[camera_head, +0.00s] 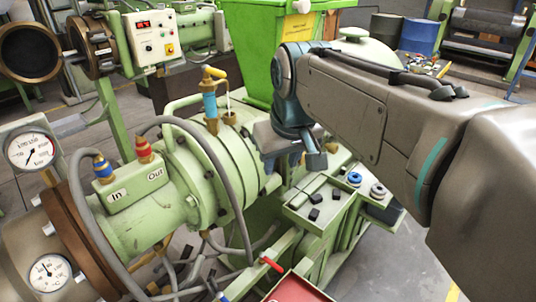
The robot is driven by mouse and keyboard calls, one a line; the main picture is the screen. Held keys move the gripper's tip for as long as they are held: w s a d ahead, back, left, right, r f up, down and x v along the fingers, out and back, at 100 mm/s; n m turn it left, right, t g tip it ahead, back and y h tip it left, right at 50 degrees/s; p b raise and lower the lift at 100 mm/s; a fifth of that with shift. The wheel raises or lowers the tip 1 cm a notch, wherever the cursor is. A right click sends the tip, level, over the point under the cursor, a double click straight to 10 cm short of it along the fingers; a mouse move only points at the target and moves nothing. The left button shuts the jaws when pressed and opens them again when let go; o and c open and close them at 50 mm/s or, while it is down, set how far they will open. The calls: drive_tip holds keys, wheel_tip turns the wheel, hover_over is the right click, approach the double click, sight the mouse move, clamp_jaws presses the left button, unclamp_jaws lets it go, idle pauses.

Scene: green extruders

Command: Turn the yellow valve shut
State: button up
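The yellow valve handle (214,72) sits on top of a short blue and brass pipe fitting on the green extruder barrel (205,165), left of centre. The handle points up and to the left. My gripper (293,158) hangs at the end of my arm, to the right of the valve and lower in the picture, apart from it. It is over the right end of the barrel. Its fingertips are small and partly hidden, so I cannot tell how far apart they are. I see nothing held in it.
Red and blue caps (103,168) marked In and Out, two gauges (31,150) and looped grey hoses (88,225) are at the left. A white control box (152,40) stands behind. A green hopper (265,35) rises behind my gripper. A button panel (320,200) lies below it.

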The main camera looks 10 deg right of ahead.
drive_tip(key=shift+s+d+f, duration=0.15)
drive_tip(key=shift+s+f, duration=0.6)
drive_tip(key=shift+f, duration=0.3)
drive_tip(key=s+d+f+m+b, duration=0.1)
drive_tip(key=s+f+m+b, duration=0.1)
drive_tip(key=s+f, duration=0.75)
wheel_tip(320, 180, up, 36)
drive_tip(key=n+p, duration=0.6)
drive_tip(key=n, duration=0.1)
hover_over(217, 71)
drive_tip(key=s+d, duration=0.1)
drive_tip(key=s, duration=0.5)
drive_tip(key=shift+t+y, duration=0.3)
drive_tip(key=shift+t, duration=0.1)
drive_tip(key=b+x, duration=0.2)
drive_tip(key=x, duration=1.2)
drive_tip(key=shift+r, duration=0.1)
clamp_jaws()
